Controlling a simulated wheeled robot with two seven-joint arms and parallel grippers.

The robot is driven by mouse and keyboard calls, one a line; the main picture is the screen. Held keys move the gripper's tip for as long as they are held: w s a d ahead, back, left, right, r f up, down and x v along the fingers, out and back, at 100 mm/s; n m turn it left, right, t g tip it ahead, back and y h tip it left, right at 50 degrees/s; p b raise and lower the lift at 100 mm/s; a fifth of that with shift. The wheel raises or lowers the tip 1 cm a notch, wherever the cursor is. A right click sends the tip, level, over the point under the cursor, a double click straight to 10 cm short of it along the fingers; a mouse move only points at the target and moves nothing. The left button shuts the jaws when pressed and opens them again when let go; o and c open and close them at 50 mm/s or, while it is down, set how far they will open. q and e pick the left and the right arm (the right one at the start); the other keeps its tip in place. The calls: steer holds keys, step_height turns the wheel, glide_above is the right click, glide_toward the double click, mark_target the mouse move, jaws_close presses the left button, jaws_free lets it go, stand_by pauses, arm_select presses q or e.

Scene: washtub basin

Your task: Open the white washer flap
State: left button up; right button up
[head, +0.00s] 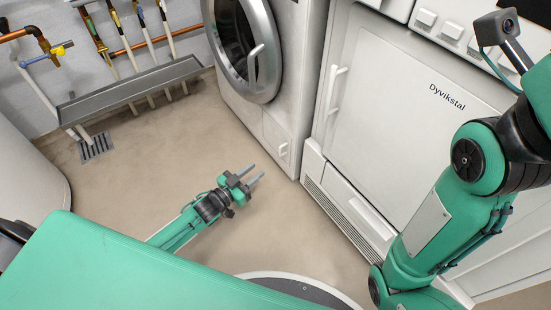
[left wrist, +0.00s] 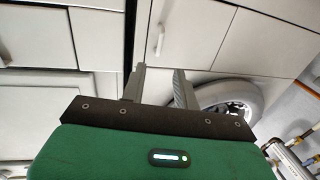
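The white washer flap (head: 276,137) is a small panel low on the washer's front, below the round door, with a small handle (head: 283,150) at its right side. It looks closed, flush with the front. In the left wrist view, which looks upside down, the flap (left wrist: 195,32) and its handle (left wrist: 160,40) show beyond the fingers. My left gripper (head: 257,172) is open and empty, over the floor in front of the washer and apart from the flap. Its two fingers (left wrist: 158,82) stand apart in the left wrist view. My right gripper is outside the views.
The washer's round door (head: 252,50) is above the flap. A white Dyvikstal appliance (head: 410,100) stands right of the washer, with a narrow gap between them. A grey trough (head: 135,88) and pipes line the back wall.

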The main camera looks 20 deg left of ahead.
arm_select(q)
steer(key=b+x, duration=0.5)
steer(key=x, duration=0.5)
steer(key=shift+w, duration=0.15)
jaws_close()
